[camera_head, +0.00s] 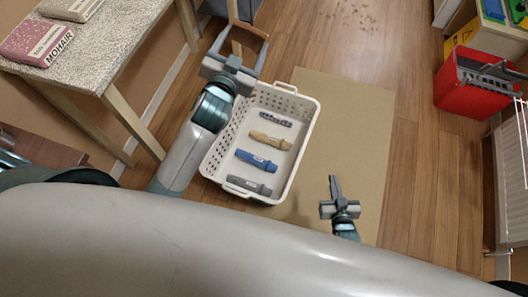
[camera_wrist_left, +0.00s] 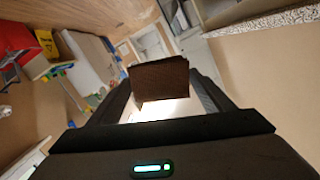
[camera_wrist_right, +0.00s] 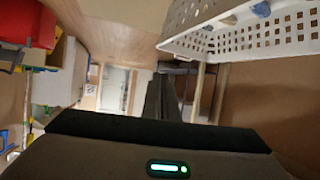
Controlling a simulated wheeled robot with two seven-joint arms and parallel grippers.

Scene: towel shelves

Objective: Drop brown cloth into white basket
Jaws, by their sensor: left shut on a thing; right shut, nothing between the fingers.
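The brown cloth (camera_wrist_left: 160,82) is held between the fingers of my left gripper (camera_wrist_left: 158,95), with a flat dark-brown face showing in the left wrist view. In the head view my left gripper (camera_head: 246,42) is near the far-left corner of the white basket (camera_head: 212,150); the cloth is hard to make out there. The basket is perforated and stands on the floor, and part of it shows in the right wrist view (camera_wrist_right: 250,42). My right gripper (camera_head: 335,186) is shut and empty, to the right of the basket's near end.
The basket holds several rolled items, including a tan one (camera_head: 270,141) and a blue one (camera_head: 257,161). A red bin (camera_head: 462,95) is at right. A beige mat (camera_head: 352,130) lies clear beside the basket.

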